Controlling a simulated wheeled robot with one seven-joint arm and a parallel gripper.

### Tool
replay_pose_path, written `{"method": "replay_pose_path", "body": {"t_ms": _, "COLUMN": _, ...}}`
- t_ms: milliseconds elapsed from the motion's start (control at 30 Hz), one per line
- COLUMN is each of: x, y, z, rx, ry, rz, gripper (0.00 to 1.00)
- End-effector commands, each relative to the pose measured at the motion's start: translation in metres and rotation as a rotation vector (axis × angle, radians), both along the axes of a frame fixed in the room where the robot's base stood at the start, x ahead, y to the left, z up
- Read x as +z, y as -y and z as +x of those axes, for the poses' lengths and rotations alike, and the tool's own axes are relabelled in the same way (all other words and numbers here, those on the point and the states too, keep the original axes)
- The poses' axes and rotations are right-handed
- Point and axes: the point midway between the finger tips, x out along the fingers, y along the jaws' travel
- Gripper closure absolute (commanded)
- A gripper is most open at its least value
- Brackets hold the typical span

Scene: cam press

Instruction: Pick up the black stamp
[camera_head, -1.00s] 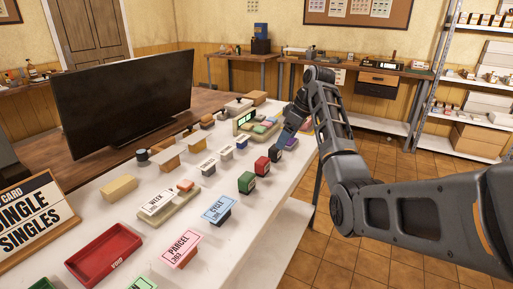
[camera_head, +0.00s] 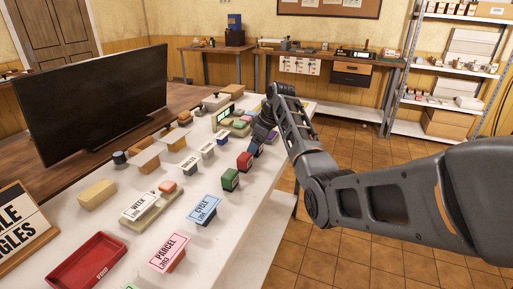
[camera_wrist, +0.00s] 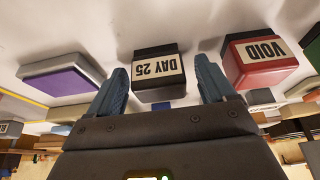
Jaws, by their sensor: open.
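The black stamp (camera_wrist: 158,68) carries a white "DAY 25" label, which appears upside down in the wrist view. My gripper (camera_wrist: 162,82) is open, with one blue-grey finger on each side of the stamp and visible gaps to both. No grip shows. In the head view my gripper (camera_head: 259,138) is low over the white table, just behind the red stamp (camera_head: 244,162), and mostly hides the black stamp. The red stamp, labelled "VOID" (camera_wrist: 262,60), is close beside the right finger in the wrist view.
A purple-topped block (camera_wrist: 62,76) is left of the fingers in the wrist view. A green stamp (camera_head: 230,179), a blue CYCLE stamp (camera_head: 204,208) and a pink PARCEL stamp (camera_head: 168,252) stand nearer on the table. A dark monitor (camera_head: 90,105) stands at the left.

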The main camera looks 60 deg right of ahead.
Motion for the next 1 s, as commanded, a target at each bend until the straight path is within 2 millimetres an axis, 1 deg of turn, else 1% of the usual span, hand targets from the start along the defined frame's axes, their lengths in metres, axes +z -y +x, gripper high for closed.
{"method": "replay_pose_path", "body": {"t_ms": 133, "x": 0.0000, "y": 0.0000, "z": 0.0000, "rx": 0.000, "ry": 0.000, "rz": 0.000, "gripper": 0.17}}
{"method": "replay_pose_path", "body": {"t_ms": 167, "x": 0.0001, "y": 0.0000, "z": 0.0001, "rx": 0.000, "ry": 0.000, "rz": 0.000, "gripper": 0.19}}
{"method": "replay_pose_path", "body": {"t_ms": 733, "x": 0.0005, "y": 0.0001, "z": -0.0001, "rx": 0.000, "ry": 0.000, "rz": 0.000, "gripper": 0.73}}
{"method": "replay_pose_path", "body": {"t_ms": 1000, "x": 0.0018, "y": 0.0003, "z": 0.0001, "rx": 0.001, "ry": 0.001, "rz": -0.001, "gripper": 0.74}}
